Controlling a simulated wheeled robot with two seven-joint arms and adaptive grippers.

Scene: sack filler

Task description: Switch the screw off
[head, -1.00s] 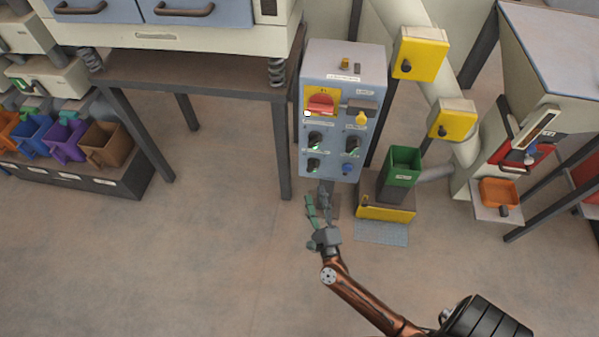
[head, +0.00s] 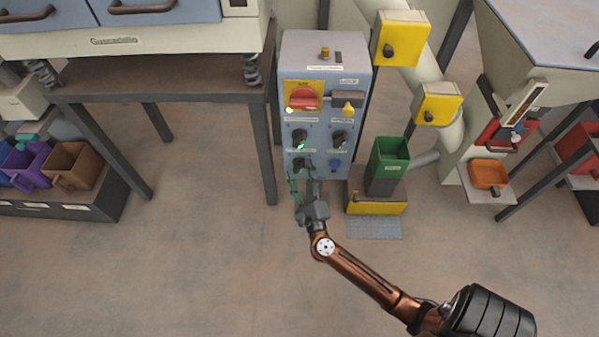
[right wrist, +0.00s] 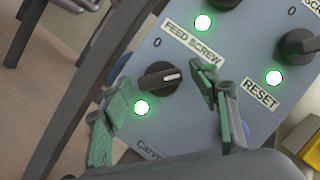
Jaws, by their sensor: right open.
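The feed screw knob (right wrist: 158,78) is black and round, under the label FEED SCREW (right wrist: 190,43) in the right wrist view. Its white mark points right, away from the 0. A green lamp (right wrist: 141,107) is lit beside it. My right gripper (right wrist: 166,92) is open, with one finger on each side of the knob in that view; I cannot tell if they touch it. In the head view my right gripper (head: 302,180) is at the lower left of the grey control panel (head: 320,75), partly covering that knob. My left gripper is not in view.
Another black knob (right wrist: 298,45) and a RESET label (right wrist: 260,93) are close to the right finger. A red switch (head: 303,98) on yellow sits higher on the panel. A table leg (head: 263,150) stands close left; a green bin (head: 389,160) stands right.

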